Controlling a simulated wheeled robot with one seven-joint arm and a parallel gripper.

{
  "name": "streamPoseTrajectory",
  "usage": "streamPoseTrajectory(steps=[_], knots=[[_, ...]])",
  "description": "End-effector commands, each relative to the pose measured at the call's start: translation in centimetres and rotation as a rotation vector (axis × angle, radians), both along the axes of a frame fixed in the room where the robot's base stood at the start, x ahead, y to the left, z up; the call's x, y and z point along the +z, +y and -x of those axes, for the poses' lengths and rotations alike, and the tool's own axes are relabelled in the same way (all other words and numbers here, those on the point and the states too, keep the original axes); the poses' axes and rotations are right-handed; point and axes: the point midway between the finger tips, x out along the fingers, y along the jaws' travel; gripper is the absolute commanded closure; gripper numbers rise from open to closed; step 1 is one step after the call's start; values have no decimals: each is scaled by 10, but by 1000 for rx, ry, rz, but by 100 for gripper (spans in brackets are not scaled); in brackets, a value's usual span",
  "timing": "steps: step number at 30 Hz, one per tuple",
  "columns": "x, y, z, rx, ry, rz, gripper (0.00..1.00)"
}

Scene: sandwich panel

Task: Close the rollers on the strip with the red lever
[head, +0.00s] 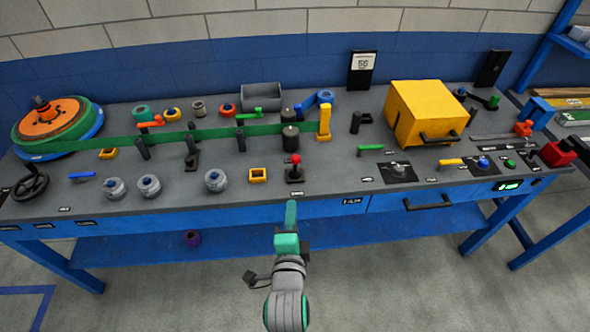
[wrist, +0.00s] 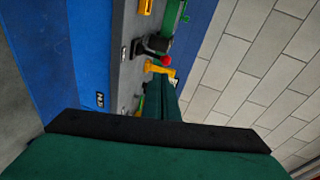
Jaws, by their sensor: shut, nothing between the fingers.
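The red lever (head: 295,160) is a red ball on a short stem on a dark base, near the front middle of the bench. It also shows in the wrist view (wrist: 165,60). The rollers (head: 290,138) are two dark cylinders behind it, one nearer than the other. The green strip (head: 210,135) runs from the reel at the left to the rollers. Whether they touch it, I cannot tell. My gripper (head: 291,212) is shut and empty, in front of the bench's front edge and just nearer than the lever, apart from it.
A yellow box with a dark handle (head: 430,110) stands at the right of the bench. The green and orange reel (head: 55,125) is at the far left. A yellow post (head: 325,120) stands right of the rollers. A yellow square frame (head: 258,175) lies left of the lever.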

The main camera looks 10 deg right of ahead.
Motion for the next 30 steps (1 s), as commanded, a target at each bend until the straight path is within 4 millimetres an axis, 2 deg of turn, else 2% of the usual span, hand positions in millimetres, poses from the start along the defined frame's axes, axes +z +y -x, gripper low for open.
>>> streamPoseTrajectory(steps=[6,20,25,30], knots=[[15,-6,-12,-30,-17,-79,100],[15,-6,-15,-33,-19,-87,100],[12,-9,-32,-33,-18,-86,100],[6,-15,-61,-34,-17,-86,100]])
